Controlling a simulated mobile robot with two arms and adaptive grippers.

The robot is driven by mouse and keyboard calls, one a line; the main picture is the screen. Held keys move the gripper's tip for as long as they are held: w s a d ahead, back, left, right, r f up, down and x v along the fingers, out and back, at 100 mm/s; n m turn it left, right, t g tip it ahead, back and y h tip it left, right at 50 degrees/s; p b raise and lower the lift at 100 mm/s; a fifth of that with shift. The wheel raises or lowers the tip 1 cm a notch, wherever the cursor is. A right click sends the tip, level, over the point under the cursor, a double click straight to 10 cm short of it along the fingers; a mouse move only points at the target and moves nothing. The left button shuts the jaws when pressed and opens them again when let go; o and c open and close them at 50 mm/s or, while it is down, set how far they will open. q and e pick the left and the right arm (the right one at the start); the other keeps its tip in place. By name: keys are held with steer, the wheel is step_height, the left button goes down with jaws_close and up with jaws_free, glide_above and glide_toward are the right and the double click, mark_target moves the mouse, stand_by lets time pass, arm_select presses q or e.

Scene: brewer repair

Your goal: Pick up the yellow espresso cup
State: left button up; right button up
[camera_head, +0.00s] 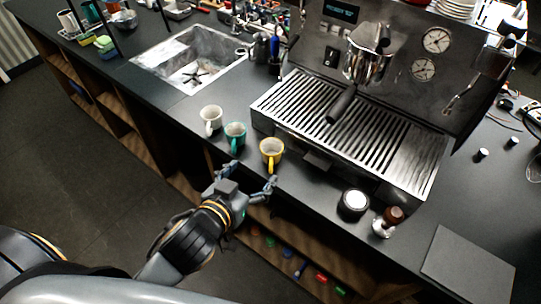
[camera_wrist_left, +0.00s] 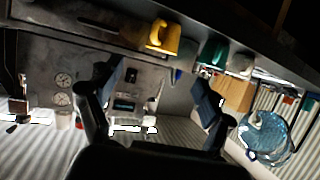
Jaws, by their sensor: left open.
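The yellow espresso cup (camera_head: 271,151) stands upright on the dark counter, just in front of the espresso machine's left end. Its handle faces the counter's front edge. It also shows near the top of the left wrist view (camera_wrist_left: 162,38). My left gripper (camera_head: 247,176) is open and empty at the counter's front edge, its fingers spread, a little short of the cup and apart from it. In the left wrist view the two fingers (camera_wrist_left: 160,88) stand wide apart with nothing between them. My right gripper is in neither view.
A teal cup (camera_head: 235,134) and a white cup (camera_head: 210,120) stand left of the yellow one. The espresso machine's drip tray (camera_head: 345,130) lies close behind. A round black-rimmed item (camera_head: 353,203) and a wooden-handled tamper (camera_head: 390,219) stand to the right. A sink (camera_head: 190,58) lies farther left.

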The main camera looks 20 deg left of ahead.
arm_select(q)
steer(key=p, duration=0.1)
glide_toward(275, 144)
steer(key=shift+w+d+f, duration=0.4)
steer(key=shift+w, duration=0.05)
steer(key=shift+w+p, duration=0.3)
steer(key=shift+w, duration=0.25)
steer(key=x, duration=0.2)
steer(key=p+x, duration=0.1)
steer(key=shift+w+a+f, duration=0.1)
steer(key=shift+w+a, duration=0.15)
steer(key=shift+w, duration=0.05)
steer(key=shift+w+f, duration=0.25)
steer(key=shift+w, duration=0.1)
steer(key=shift+d, duration=0.1)
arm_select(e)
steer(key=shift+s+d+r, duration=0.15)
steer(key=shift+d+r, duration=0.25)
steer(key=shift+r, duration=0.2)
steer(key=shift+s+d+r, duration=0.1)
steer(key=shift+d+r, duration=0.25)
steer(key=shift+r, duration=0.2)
arm_select(q)
steer(key=shift+s, duration=0.1)
steer(key=c, duration=1.3)
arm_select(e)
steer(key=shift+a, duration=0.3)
arm_select(q)
steer(key=shift+r, duration=0.1)
